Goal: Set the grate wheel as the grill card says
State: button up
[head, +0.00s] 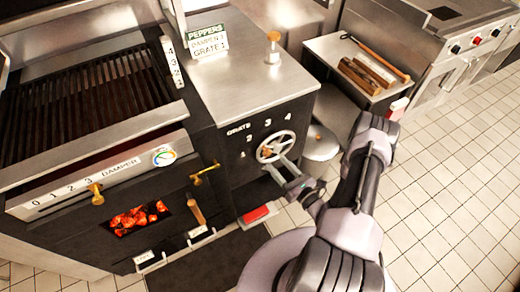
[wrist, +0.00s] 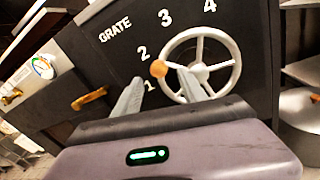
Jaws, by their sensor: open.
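The grill card (head: 208,42) stands on the steel counter top and reads PEPPERS, DAMPER 3, GRATE 1. The grate wheel (head: 288,137) is a light spoked handwheel on the dark cabinet front, with numbers 1 to 4 around it. In the wrist view the wheel (wrist: 231,47) has an orange knob (wrist: 158,69) on its left rim, between the 1 and the 2. My gripper (wrist: 161,78) is open in front of the wheel's left side, its fingers on either side of the knob in the picture. I cannot tell whether they touch anything. It also shows in the head view (head: 283,172).
The damper lever (head: 96,193) sits near 3 on its scale, left of the wheel. Glowing coals (head: 138,217) show below it. A brass handle (head: 205,174) juts out between grill and wheel. Tiled floor (head: 450,200) is clear at right.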

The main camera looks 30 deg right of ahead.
aim_at(262, 146)
jog(key=w, duration=0.3)
jog(key=w+a+b, duration=0.1)
jog(key=w, duration=0.2)
jog(key=w+b, duration=0.1)
jog(key=w, duration=0.3)
jog(key=shift+a+r, duration=0.1)
jog(key=shift+a, duration=0.25)
grip_shut()
dwell(0.8)
